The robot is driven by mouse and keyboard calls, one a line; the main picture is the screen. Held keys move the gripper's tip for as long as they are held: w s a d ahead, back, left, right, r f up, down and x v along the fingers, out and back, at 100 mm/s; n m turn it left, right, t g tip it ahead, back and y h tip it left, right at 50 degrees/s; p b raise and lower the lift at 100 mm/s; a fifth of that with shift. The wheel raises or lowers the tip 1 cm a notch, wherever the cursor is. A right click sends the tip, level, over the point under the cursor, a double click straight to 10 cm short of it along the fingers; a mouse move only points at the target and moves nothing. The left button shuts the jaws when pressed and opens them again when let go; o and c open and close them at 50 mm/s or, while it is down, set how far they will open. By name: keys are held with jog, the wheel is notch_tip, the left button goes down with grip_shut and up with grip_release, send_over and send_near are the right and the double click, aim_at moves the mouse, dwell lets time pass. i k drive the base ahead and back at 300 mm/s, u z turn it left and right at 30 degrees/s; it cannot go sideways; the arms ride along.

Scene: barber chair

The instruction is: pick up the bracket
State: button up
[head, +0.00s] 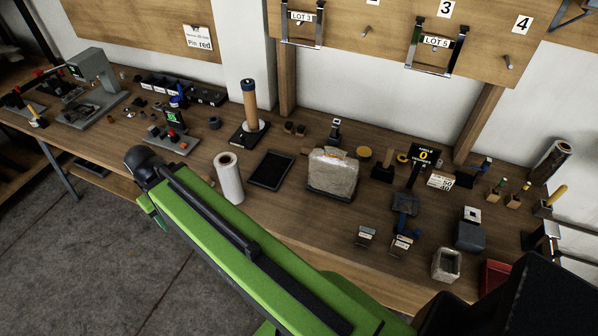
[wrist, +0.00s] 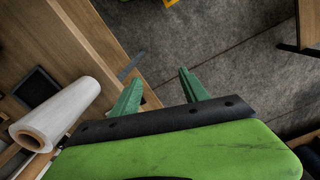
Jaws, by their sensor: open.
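Two metal U-shaped frames hang on the wooden wall board in the head view, one labelled LOT 3 (head: 319,30) and one labelled LOT 5 (head: 462,48). A dark angular frame (head: 576,12) is cut off at the top right corner. I cannot tell for sure which of these is the bracket. My gripper (wrist: 160,91) shows two green fingers, apart and empty, over the bench's front edge and the floor in the wrist view. In the head view my green arm hides most of it. None of these frames shows in the wrist view.
The wooden bench (head: 300,228) is crowded. A white roll (head: 229,178) stands near my arm, beside a black tablet (head: 271,170) and a wrapped block (head: 332,174). Several small blocks and tools fill the right side. Grey floor (head: 60,230) lies clear in front.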

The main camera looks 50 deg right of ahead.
aim_at(400, 245)
jog(key=u, duration=0.25)
jog(key=k, duration=0.55)
jog(key=z, duration=3.05)
jog(key=k, duration=0.85)
jog(key=u, duration=0.5)
jog(key=i, duration=1)
jog(key=z, duration=0.5)
